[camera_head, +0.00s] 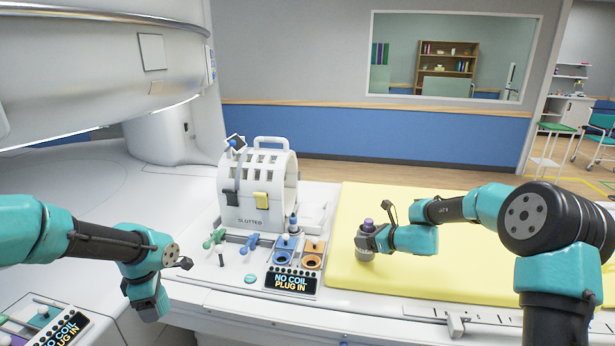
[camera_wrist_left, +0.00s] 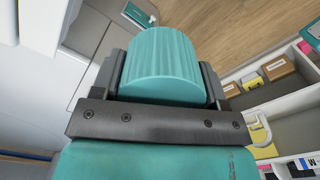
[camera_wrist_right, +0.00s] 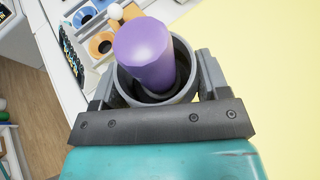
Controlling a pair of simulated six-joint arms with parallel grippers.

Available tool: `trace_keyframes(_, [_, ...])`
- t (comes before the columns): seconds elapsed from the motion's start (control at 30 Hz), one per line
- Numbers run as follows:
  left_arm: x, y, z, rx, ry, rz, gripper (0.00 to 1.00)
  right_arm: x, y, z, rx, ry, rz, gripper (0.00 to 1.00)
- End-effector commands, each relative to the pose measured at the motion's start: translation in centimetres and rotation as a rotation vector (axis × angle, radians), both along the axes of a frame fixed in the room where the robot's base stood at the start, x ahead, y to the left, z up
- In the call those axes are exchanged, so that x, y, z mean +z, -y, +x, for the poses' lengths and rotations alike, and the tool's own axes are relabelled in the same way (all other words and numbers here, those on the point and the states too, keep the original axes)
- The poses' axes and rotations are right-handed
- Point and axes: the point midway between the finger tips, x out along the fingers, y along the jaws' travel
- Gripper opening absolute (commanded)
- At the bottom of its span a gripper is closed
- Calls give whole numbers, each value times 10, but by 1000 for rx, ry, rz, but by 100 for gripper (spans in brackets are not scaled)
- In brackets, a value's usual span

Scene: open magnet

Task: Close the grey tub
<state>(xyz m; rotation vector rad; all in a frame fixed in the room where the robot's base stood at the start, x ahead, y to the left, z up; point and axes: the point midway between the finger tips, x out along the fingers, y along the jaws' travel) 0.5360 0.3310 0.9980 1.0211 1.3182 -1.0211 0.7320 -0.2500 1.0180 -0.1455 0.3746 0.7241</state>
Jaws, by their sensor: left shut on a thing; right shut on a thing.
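The grey tub (camera_wrist_right: 185,95) is in the fingers of my right gripper (camera_wrist_right: 155,90), which is shut around its sides. The tub is open at the top, and a purple cylinder (camera_wrist_right: 145,55) stands tilted inside and sticks out above the rim. In the head view the tub (camera_head: 364,252) is at the left part of the yellow mat; I cannot tell if it touches the mat. My left gripper (camera_wrist_left: 162,85) is shut on a ribbed teal lid (camera_wrist_left: 160,62). In the head view the left gripper is low at the left, well apart from the tub, and its fingertips are hard to see.
A white slotted coil (camera_head: 258,190) stands behind. Blue and orange sockets (camera_head: 312,262), a display (camera_head: 291,282) and coloured-handled plugs (camera_head: 217,240) lie between the two grippers. The yellow mat (camera_head: 400,200) is otherwise clear. A shelf with boxes (camera_wrist_left: 280,68) shows near the left gripper.

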Motion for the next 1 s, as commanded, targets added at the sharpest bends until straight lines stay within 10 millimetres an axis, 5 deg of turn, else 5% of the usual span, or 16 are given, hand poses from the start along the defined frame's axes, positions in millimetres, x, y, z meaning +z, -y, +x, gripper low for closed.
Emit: trace_keyframes(1.0, [0, 0, 0, 0, 0, 0, 45, 49, -101, -66, 342, 3, 1, 20])
